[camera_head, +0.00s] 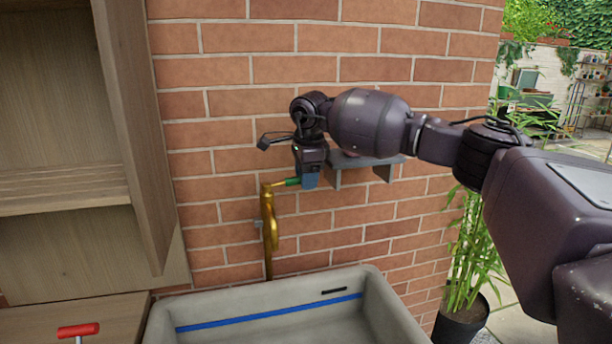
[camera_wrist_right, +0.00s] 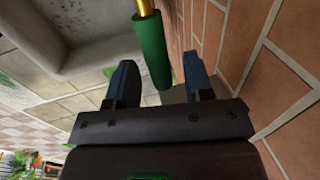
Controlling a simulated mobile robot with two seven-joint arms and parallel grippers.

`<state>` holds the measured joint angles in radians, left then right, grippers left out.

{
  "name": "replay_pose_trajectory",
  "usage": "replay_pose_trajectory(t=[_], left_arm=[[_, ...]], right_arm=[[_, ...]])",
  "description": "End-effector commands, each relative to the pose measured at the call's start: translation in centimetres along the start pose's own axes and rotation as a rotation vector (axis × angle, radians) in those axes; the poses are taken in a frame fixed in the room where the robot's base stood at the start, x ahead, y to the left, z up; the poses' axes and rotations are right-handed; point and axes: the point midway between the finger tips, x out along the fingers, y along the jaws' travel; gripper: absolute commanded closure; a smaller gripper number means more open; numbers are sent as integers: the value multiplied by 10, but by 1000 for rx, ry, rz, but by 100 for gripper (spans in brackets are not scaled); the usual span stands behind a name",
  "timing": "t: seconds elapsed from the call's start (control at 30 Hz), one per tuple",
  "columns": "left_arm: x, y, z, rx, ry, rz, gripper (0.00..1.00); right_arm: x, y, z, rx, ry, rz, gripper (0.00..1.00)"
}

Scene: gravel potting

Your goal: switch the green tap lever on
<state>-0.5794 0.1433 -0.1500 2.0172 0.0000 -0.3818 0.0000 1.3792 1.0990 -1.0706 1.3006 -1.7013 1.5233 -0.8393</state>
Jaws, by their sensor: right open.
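The green tap lever (camera_head: 292,182) sticks out to the right from the top of the brass tap (camera_head: 270,215), which stands against the brick wall above the sink. In the right wrist view the green lever (camera_wrist_right: 151,48) reaches down between the two blue fingers of my right gripper (camera_wrist_right: 162,85). The fingers are apart, with a gap on each side of the lever. In the head view my right gripper (camera_head: 309,180) is at the lever's free end and hides its tip. My left gripper does not show.
The grey sink (camera_head: 375,300) with a blue stripe lies below the tap. A grey wall shelf (camera_head: 365,160) is right behind my right wrist. A wooden cabinet (camera_head: 140,130) stands at the left, and a red-handled tool (camera_head: 78,330) is at the lower left. A potted plant (camera_head: 462,325) stands right of the sink.

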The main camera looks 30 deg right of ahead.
Motion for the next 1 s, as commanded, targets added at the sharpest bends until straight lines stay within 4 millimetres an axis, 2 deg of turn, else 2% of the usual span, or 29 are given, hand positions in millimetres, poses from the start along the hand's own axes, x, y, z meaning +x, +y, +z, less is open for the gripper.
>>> replay_pose_trajectory(t=[0.2, 0.53, 0.83, 1.0], left_arm=[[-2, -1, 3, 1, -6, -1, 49], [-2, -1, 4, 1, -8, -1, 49], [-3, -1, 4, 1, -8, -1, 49], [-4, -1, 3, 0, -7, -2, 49]], right_arm=[[0, 0, 0, 0, 0, 0, 53], [0, 0, 0, -1, 0, 0, 100], [0, 0, 4, 3, 0, 0, 100], [-1, -1, 22, 26, 3, -1, 100]])
